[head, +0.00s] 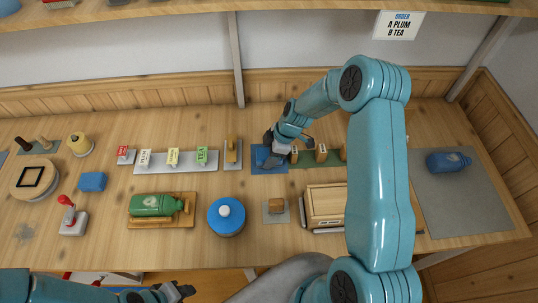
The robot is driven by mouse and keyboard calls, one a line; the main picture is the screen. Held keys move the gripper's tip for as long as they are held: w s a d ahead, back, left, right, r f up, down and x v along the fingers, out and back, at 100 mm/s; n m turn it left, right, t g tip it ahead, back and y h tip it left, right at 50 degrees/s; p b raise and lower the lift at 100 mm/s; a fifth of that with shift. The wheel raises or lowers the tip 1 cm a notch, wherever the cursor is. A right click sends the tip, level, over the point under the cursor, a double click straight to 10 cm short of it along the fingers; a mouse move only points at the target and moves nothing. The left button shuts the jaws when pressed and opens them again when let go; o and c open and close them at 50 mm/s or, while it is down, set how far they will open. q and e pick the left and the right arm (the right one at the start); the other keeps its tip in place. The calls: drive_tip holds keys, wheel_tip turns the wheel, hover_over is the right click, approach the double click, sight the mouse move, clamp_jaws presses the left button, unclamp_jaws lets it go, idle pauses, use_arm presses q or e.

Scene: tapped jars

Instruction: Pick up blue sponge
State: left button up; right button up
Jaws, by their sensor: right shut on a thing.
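A small blue block, which looks like the blue sponge (92,181), lies flat on the table at the left in the head view. No gripper touches it. My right gripper (275,152) is far to its right, low over a dark blue mat (262,165) near the middle. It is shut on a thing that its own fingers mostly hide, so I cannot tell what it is. My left gripper (176,292) is at the bottom edge, below and right of the sponge. Its jaws do not show clearly.
A green jar (152,204) lies on a wooden cradle. A blue-lidded jar (227,214), a red-handled tool (68,213) and a wooden box (324,204) stand nearby. A blue jar (447,162) lies on a grey mat at right. Clear table surrounds the sponge.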

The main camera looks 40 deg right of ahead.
wheel_tip(320, 180, up, 20)
drive_tip(key=b, duration=0.3)
drive_tip(key=shift+f, duration=0.1)
